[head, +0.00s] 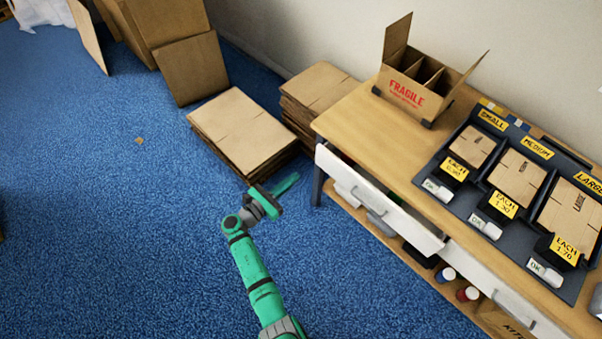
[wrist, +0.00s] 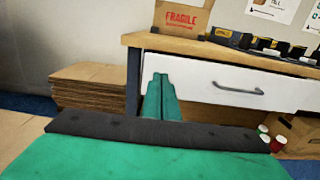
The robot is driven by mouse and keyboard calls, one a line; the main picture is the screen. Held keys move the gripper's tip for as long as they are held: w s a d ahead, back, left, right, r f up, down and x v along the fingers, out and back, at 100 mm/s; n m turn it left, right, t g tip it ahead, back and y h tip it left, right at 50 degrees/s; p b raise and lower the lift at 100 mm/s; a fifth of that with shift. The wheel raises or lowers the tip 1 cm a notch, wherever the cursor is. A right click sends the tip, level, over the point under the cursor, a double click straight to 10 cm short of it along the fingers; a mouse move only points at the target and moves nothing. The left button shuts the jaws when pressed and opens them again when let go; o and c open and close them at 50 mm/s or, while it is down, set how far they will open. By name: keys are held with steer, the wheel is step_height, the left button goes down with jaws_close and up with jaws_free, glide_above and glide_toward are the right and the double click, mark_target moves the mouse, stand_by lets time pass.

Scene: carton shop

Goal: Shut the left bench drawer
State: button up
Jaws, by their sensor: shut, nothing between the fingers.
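The left bench drawer (head: 378,198) stands pulled out from the wooden bench (head: 365,118), with a gap behind its white front. Dark and green contents show in part inside. In the wrist view the drawer front (wrist: 205,82) faces me, with its grey handle (wrist: 238,88) right of my fingers. My gripper (head: 288,183) is shut and empty, left of the drawer's left end and apart from it in the head view. In the wrist view the closed green fingertips (wrist: 160,80) overlap the front's left end; I cannot tell the exact distance.
Flat carton stacks (head: 240,133) lie on the blue floor left of the bench. A bench leg (head: 318,183) stands near my gripper. A FRAGILE box (head: 408,88) and a carton display (head: 515,175) stand on top. The right drawer (head: 490,283) looks shut. Open floor lies left.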

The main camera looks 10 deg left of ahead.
steer(key=o, duration=0.6)
steer(key=shift+s+a, duration=0.25)
steer(key=s+d+f+m+g+y, duration=0.2)
steer(key=s+d+f+m+y, duration=0.15)
steer(key=s+f, duration=0.5)
steer(key=s+d+f+m+g+y, duration=0.2)
steer(key=s+f+m+y, duration=0.2)
steer(key=s+f, duration=0.45)
steer(key=s+d+r+m+y, duration=0.1)
steer(key=s+r+m+y, duration=0.35)
steer(key=s, duration=0.75)
steer(key=s+d+r+m+t+h, duration=0.1)
steer(key=s+d+r+m+t, duration=0.15)
steer(key=r+m, duration=0.55)
steer(key=s+d+r+m+t, duration=0.2)
steer(key=s+d+r+m, duration=0.15)
steer(key=r, duration=0.85)
steer(key=w+d+r+t, duration=0.2)
steer(key=d+r+t, duration=0.1)
steer(key=r, duration=0.1)
steer(key=n+g+y, duration=0.4)
steer(key=n+y, duration=0.5)
steer(key=n, duration=0.8)
glide_toward(363, 202)
steer(key=x, duration=1)
steer(key=shift+w+f, duration=0.1)
steer(key=shift+f, duration=0.15)
